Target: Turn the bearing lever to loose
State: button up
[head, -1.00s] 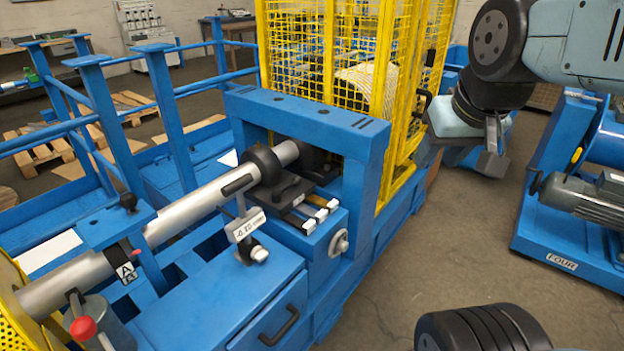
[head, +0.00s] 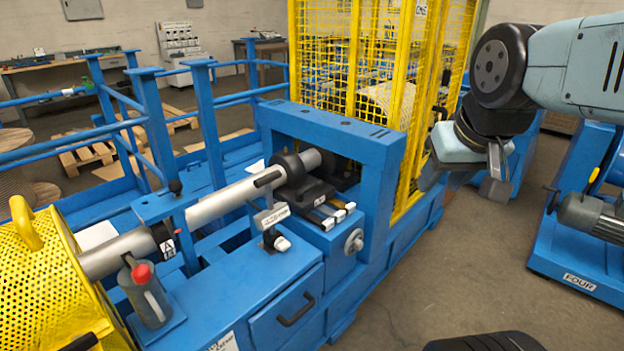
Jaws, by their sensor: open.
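The black bearing block (head: 291,172) sits around the grey shaft (head: 222,203) under the blue frame, in the middle of the head view. A small lever-like part with a pale end (head: 281,243) stands in front of it on the blue bench, below a small white label (head: 272,216) too small to read. I cannot tell for sure whether this is the bearing lever, or how it is set. My gripper (head: 495,188) is open and empty at the right, away from the bearing and seen partly edge-on beside the yellow cage.
A yellow mesh cage (head: 378,75) stands behind the blue frame (head: 375,150). A perforated yellow guard (head: 50,280) and a grey can with a red knob (head: 147,292) are at the left. A blue machine marked FOUR (head: 580,282) is at the right. Bare floor (head: 450,270) lies between.

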aim_at(298, 194)
jog(key=i, duration=0.9)
jog(key=z, duration=0.05)
